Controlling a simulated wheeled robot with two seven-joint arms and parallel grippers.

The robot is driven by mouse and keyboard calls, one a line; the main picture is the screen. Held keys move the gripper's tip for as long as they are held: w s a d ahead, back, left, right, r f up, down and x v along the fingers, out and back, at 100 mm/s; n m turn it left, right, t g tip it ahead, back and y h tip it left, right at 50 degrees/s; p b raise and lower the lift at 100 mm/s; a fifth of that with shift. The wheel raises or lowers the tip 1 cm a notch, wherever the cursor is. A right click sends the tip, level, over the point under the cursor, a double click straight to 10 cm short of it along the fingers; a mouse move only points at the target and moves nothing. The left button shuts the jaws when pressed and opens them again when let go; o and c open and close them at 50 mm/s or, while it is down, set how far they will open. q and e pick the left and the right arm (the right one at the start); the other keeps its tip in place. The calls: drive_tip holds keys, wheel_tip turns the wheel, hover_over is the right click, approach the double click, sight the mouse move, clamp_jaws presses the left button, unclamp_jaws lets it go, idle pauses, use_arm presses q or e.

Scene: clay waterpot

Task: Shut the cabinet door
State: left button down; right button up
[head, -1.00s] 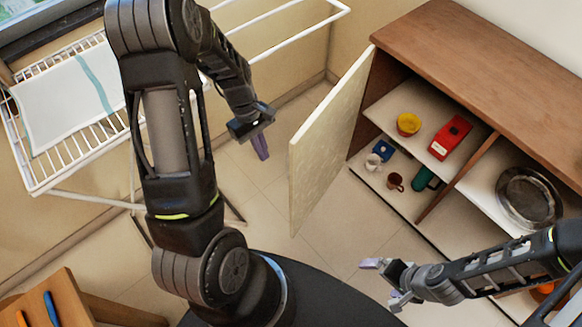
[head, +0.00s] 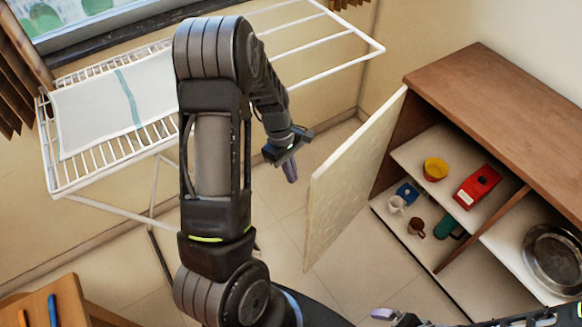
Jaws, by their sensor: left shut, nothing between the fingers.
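The cabinet (head: 490,95) stands at the right with a brown wooden top and an open front. Its pale door (head: 350,185) stands wide open, swung out to the left of the shelves. My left gripper (head: 291,170) is shut and empty. It points down just left of the door's free edge, with a visible gap between them in the picture. My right gripper (head: 385,314) is at the bottom edge, below the door. Only a pale fingertip and some dark parts show, and the rest is cut off.
The shelves hold a yellow bowl (head: 435,168), a red box (head: 477,187), several cups and a metal dish (head: 553,259). A white drying rack (head: 100,180) with a cloth stands at the left. A wooden piece (head: 40,305) is lower left. Tiled floor beside the door is clear.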

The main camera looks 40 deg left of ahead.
use_arm(q)
drive_tip(key=d+f+p, duration=0.1)
drive_tip(key=d+f, duration=0.4)
drive_tip(key=shift+d+f+p, duration=0.2)
drive_tip(key=shift+f+p, duration=0.1)
drive_tip(key=shift+f, duration=0.1)
drive_tip(key=shift+s, duration=0.1)
drive_tip(key=shift+d, duration=0.1)
